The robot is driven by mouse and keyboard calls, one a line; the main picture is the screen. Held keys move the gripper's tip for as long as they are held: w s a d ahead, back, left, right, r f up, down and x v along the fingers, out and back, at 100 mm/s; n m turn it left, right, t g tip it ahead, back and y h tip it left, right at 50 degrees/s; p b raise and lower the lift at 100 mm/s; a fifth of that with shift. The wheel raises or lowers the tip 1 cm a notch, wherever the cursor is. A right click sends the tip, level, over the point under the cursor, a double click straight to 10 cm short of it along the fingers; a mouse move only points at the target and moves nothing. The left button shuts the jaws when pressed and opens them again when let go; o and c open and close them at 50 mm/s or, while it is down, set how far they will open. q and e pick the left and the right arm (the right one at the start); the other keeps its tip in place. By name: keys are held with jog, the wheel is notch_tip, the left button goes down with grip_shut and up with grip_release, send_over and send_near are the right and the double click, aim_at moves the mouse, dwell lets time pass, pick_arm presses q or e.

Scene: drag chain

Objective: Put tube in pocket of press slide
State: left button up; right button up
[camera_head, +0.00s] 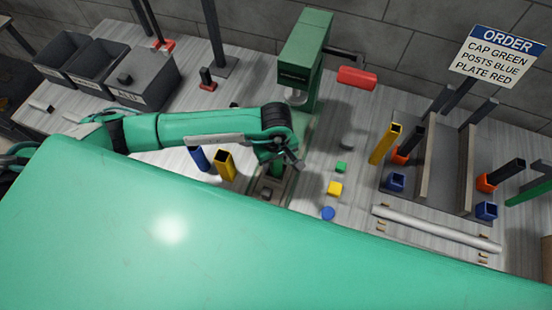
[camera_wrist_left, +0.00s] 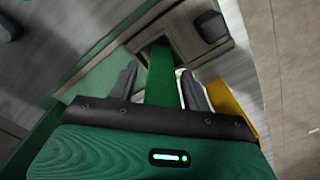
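A green tube (camera_wrist_left: 162,75) runs away from my left gripper in the left wrist view. Its far end meets a dark square pocket (camera_wrist_left: 158,44) of the press slide; how deep it sits is hard to tell. The two grey fingers of my left gripper (camera_wrist_left: 158,80) stand on either side of the tube, with small gaps showing. In the head view my left gripper (camera_head: 286,158) is over the slide (camera_head: 270,188), in front of the green press (camera_head: 305,55), with part of the tube (camera_head: 275,169) below it. My right gripper is not in view.
A blue tube (camera_head: 200,158) and yellow tube (camera_head: 225,165) stand left of the slide. Small green, yellow and blue pieces (camera_head: 335,188) lie to its right. A fixture with tubes (camera_head: 430,170) is at right, dark bins (camera_head: 140,78) at back left. My green body covers the foreground.

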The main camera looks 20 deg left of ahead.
pick_arm(q)
jog(key=shift+r, duration=0.5)
notch_tip(320, 180, up, 11)
jog(key=b, duration=0.4)
jog(key=shift+r, duration=0.2)
